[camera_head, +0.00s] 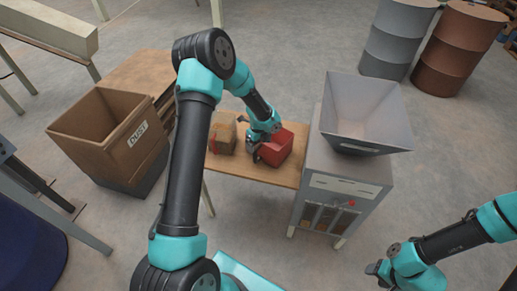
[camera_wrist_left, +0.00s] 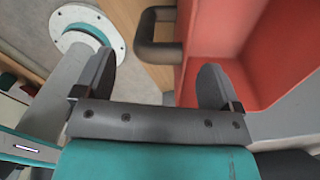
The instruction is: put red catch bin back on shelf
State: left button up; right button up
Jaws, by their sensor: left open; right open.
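The red catch bin (camera_head: 276,148) sits on a wooden surface (camera_head: 285,176) just left of the grey filler machine. My left gripper (camera_head: 257,151) is at the bin's left side. In the left wrist view the red bin (camera_wrist_left: 281,48) fills the upper right, and a dark bar-shaped handle (camera_wrist_left: 146,48) on it lies ahead of and between the open fingers (camera_wrist_left: 155,82). I cannot tell whether the fingers touch it. My right gripper (camera_head: 378,268) is open and empty, low at the right over the floor. I cannot tell which surface is the shelf.
A brown dust bin (camera_head: 108,135) is at the left. Two drums (camera_head: 455,45) stand behind.

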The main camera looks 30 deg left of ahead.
pick_arm(q)
notch_tip(320, 180, up, 8)
jog(key=shift+w, duration=0.15)
dwell(0.6)
jog(key=s+d+f+n+h, duration=0.1)
jog(key=s+d+f+n, duration=0.3)
jog(key=s+n, duration=0.4)
jog(key=s+d+f+n+h, duration=0.1)
jog(key=s+d+f+n, duration=0.4)
jog(key=s+f+n, duration=0.1)
jog(key=s+d+f+n+t+h, duration=0.1)
jog(key=s+d+f+n, duration=0.4)
jog(key=s+n, duration=0.4)
jog(key=shift+s+d+n+h, duration=0.2)
jog(key=shift+s+n+h, duration=0.15)
jog(key=shift+s, duration=0.75)
jog(key=shift+a, duration=0.1)
